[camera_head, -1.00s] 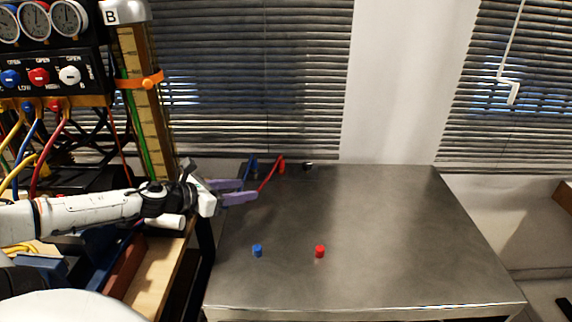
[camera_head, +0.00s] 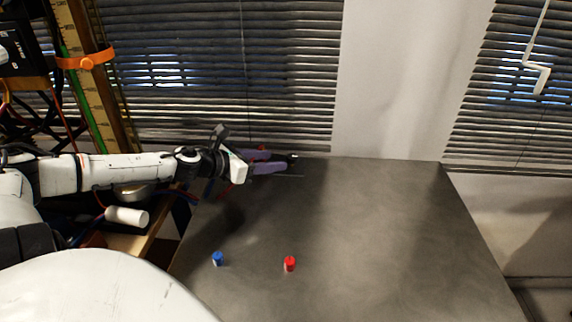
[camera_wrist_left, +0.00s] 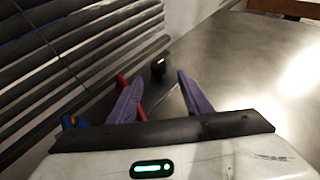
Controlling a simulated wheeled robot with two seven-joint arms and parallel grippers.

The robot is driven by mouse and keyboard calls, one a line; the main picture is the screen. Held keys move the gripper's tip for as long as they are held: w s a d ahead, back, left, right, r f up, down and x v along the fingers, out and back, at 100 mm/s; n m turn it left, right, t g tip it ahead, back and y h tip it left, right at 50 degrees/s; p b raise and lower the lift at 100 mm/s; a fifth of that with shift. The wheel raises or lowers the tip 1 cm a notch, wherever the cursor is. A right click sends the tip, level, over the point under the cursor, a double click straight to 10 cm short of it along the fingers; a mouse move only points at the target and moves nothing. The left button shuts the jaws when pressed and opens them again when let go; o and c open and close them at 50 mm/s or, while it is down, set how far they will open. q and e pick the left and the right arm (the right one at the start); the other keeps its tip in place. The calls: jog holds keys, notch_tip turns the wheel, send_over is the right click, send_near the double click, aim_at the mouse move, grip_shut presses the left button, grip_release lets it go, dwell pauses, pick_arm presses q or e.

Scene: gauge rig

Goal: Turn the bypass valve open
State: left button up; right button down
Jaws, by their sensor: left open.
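My left gripper (camera_head: 283,162) is open at the back edge of the metal table, with purple fingers that also show in the wrist view (camera_wrist_left: 158,85). A small black knob-like piece (camera_wrist_left: 160,67) lies ahead of the gap between the fingertips, apart from them. Its dark end shows by the fingertips in the head view (camera_head: 294,157). A red piece (camera_wrist_left: 122,81) is partly hidden behind the left finger in the wrist view, and a blue piece (camera_wrist_left: 68,122) is farther left. No readable label marks the bypass valve. My right gripper is not in view.
A blue cap (camera_head: 217,259) and a red cap (camera_head: 290,264) stand on the metal table (camera_head: 380,230), whose right side is clear. Window blinds (camera_head: 220,80) hang close behind the gripper. A post with an orange clamp (camera_head: 85,62) stands at the left.

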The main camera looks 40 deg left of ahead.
aim_at(288, 159)
pick_arm(q)
jog(key=shift+w+f+b, duration=0.25)
jog(key=shift+w+b, duration=0.3)
jog(key=shift+w, duration=0.1)
jog(key=shift+w+a, duration=0.1)
jog(key=shift+w, duration=0.1)
jog(key=shift+p+x, duration=0.4)
jog(key=shift+x, duration=0.65)
jog(key=shift+w, duration=0.3)
jog(key=shift+p+x, duration=0.6)
jog(key=shift+x, duration=0.4)
jog(key=shift+f, duration=0.2)
